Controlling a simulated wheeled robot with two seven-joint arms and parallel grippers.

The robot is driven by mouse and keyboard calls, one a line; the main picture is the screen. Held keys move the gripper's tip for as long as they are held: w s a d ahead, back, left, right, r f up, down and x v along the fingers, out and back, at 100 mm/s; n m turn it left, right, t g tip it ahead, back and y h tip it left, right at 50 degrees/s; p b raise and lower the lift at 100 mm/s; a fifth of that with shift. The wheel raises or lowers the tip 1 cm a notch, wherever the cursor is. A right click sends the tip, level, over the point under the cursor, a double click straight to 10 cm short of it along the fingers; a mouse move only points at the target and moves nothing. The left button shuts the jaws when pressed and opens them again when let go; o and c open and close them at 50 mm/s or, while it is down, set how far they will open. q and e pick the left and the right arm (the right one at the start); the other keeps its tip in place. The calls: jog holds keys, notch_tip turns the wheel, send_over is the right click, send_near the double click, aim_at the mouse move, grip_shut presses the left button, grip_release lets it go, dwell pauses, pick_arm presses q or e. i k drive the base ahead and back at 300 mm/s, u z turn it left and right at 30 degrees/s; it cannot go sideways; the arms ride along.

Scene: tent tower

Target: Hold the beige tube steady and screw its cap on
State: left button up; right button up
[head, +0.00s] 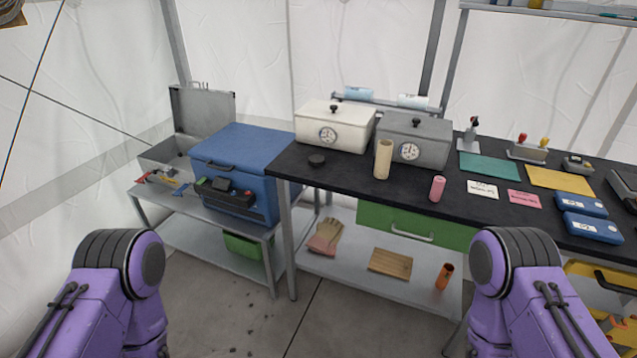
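The beige tube (383,159) stands upright on the black bench top, in front of the gap between the white box and the grey box. Its top end looks uncovered. A small dark round cap (317,160) lies flat on the bench to the left of the tube, near the bench's left end. Nothing touches the tube or the cap. Purple parts of my two arms show at the lower left and lower right, but neither gripper is in the picture.
A white box (335,126) and a grey box (413,140), both with dials, stand behind the tube. A pink cylinder (437,189) stands to its right. A blue cooler (240,168) sits on the lower table at left. Bare bench lies between cap and tube.

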aim_at(384, 150)
jog(key=k, duration=0.6)
jog(key=u, duration=0.55)
jog(key=i, duration=0.65)
jog(key=u, duration=0.6)
jog(key=i, duration=0.9)
jog(key=z, duration=0.9)
jog(key=i, duration=0.5)
jog(key=z, duration=0.5)
